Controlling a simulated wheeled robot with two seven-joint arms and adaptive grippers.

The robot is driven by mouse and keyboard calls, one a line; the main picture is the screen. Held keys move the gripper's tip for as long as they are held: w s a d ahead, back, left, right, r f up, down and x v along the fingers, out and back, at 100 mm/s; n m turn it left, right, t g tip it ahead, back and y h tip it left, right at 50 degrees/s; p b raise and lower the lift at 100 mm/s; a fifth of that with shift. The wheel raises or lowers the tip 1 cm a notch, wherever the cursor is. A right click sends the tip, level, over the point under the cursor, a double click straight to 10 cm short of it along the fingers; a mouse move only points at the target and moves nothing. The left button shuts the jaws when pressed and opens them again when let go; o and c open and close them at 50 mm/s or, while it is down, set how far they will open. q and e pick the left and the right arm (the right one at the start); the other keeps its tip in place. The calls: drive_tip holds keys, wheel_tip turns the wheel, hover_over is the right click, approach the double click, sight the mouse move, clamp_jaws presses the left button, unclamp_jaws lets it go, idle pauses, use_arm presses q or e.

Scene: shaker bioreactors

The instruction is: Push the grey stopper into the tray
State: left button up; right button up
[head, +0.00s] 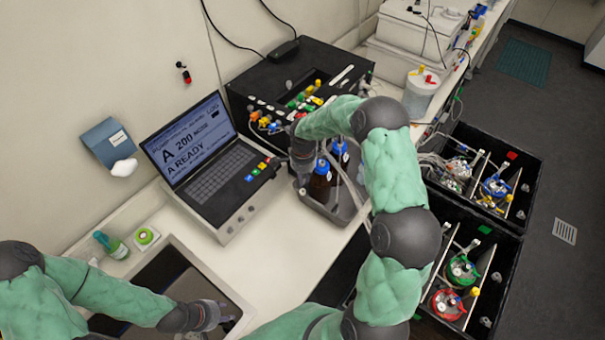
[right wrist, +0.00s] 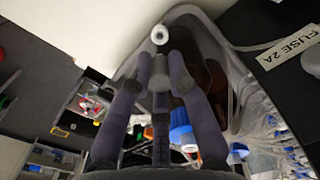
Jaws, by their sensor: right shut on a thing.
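The grey tray (head: 345,212) stands on the white bench and holds brown bottles with blue caps (head: 322,167). Its rim also shows in the right wrist view (right wrist: 190,10). My right gripper (head: 302,172) is low at the tray's left side, beside the bottles. In the right wrist view its fingers (right wrist: 160,65) are drawn together on a small grey piece, apparently the grey stopper (right wrist: 160,77), mostly hidden by the fingers. A white ring with a dark centre (right wrist: 160,35) shows just beyond the fingertips. My left gripper (head: 215,315) is over the dark recess, away from the tray; its fingers are unclear.
A laptop (head: 215,160) stands left of the tray, and a black box (head: 290,75) with coloured fittings behind it. Black crates (head: 485,240) with tubing stand at right. A green bottle (head: 110,243) is at left. Bench in front of the laptop is clear.

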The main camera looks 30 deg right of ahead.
drive_tip(key=shift+f+b, duration=0.55)
drive_tip(key=shift+f, duration=1.4)
drive_tip(key=shift+b, duration=0.8)
drive_tip(key=shift+f+b, duration=0.95)
drive_tip(key=shift+b, duration=0.3)
idle(1.2)
drive_tip(key=o, duration=0.9)
drive_tip(key=shift+r, duration=0.1)
wheel_tip(320, 180, up, 12)
drive_tip(key=shift+f, duration=0.1)
